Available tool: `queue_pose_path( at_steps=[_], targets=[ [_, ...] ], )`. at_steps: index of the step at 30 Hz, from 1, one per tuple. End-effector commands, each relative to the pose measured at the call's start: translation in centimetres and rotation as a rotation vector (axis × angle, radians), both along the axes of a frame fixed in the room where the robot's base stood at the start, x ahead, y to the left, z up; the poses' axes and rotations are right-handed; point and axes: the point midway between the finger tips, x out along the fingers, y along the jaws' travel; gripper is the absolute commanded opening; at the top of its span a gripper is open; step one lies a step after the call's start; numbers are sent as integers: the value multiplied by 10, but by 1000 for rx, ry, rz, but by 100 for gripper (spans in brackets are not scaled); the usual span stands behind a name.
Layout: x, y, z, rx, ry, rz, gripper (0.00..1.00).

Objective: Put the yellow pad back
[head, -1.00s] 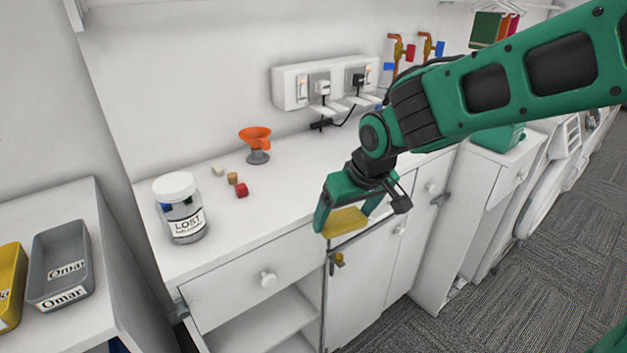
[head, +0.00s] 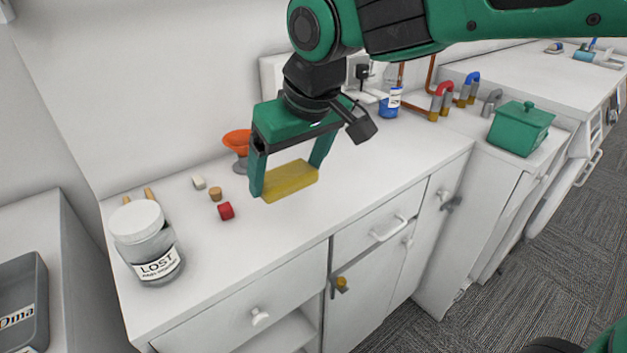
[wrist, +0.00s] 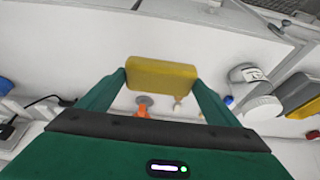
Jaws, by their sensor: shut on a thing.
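The yellow pad (head: 290,181) is a flat rectangular block held between the fingertips of my gripper (head: 288,180). My gripper is shut on it and holds it above the white counter (head: 385,195), right of the red cube. In the wrist view the pad (wrist: 161,78) spans the two green fingers of my gripper (wrist: 160,84).
A green lidded box (head: 521,130) stands right. A grey tray (head: 22,300) lies left. The counter's middle is clear.

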Motion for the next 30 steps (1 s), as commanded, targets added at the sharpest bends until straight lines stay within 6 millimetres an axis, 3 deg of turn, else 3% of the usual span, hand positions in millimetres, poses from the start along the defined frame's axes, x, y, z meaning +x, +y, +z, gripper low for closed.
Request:
queue_pose_path(
  at_steps=[5,21,26,30],
  targets=[
    [11,-5,-7,0,1,-4,64],
    [100,-54,-65,0,1,-15,64],
    [108,-58,-71,0,0,-14,64],
    [108,-58,-87,-1,3,-13,64]
  ],
)
